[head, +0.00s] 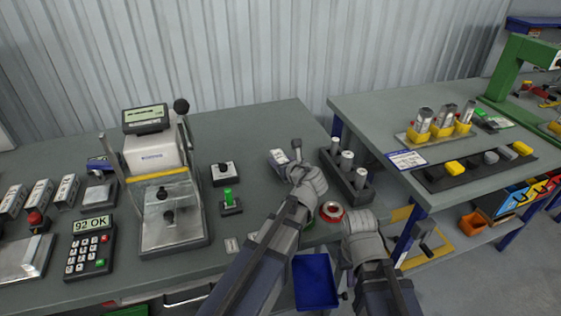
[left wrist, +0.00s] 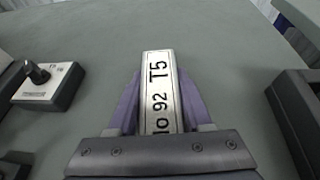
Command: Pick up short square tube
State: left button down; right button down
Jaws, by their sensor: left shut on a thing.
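A dark rack with metal cylinders (head: 360,179) stands just right of my left gripper. A red tape ring (head: 332,212) lies near the table edge, above a blue bin (head: 316,282). A knob box (head: 223,174) and green switch (head: 230,203) stand left. Bare table lies behind the tube.

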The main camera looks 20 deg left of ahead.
aim_at(280, 157)
pick_arm(q)
notch_tip(280, 157, up, 9)
jog(key=p, duration=0.8)
jog(key=shift+f, duration=0.1)
